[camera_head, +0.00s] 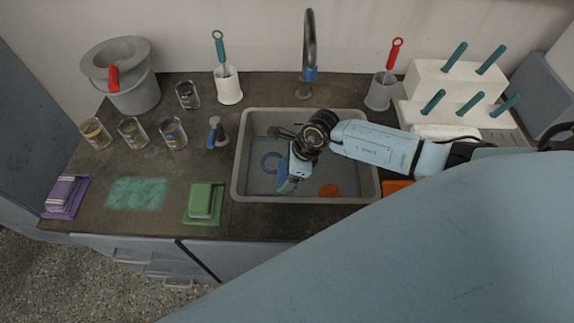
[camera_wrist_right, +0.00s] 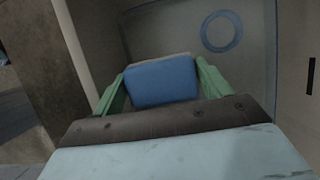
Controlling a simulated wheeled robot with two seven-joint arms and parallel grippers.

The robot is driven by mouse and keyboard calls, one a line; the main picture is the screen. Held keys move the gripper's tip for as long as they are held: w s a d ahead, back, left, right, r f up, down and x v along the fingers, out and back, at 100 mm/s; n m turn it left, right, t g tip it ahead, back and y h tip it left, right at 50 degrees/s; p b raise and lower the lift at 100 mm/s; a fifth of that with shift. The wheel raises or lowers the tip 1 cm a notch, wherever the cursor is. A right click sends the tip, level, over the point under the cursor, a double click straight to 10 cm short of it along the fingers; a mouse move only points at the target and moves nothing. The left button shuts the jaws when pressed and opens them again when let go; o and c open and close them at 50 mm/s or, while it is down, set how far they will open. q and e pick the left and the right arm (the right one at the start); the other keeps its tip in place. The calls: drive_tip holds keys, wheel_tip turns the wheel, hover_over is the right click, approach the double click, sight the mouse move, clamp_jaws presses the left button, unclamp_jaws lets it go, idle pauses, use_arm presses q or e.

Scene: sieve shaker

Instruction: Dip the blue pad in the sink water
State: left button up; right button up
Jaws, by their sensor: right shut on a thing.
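The blue pad (camera_wrist_right: 163,82) is held between the two green fingers of my right gripper (camera_wrist_right: 158,88) in the right wrist view. In the head view my right gripper (camera_head: 288,183) reaches down over the grey sink (camera_head: 240,170), inside its rim, and the pad is mostly hidden there. The water surface is hard to make out, so I cannot tell whether the pad touches it. My left gripper is not in view.
A blue ring (camera_head: 271,162) and an orange piece (camera_head: 329,190) show inside the sink. The faucet (camera_head: 310,45) stands behind it. A green pad (camera_head: 204,200), a purple pad (camera_head: 64,196) and several glass jars (camera_head: 172,134) stand on the left counter. A white rack (camera_head: 455,82) stands right.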

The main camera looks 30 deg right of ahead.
drive_tip(key=shift+r+p, duration=3.25)
drive_tip(key=shift+r, duration=1.1)
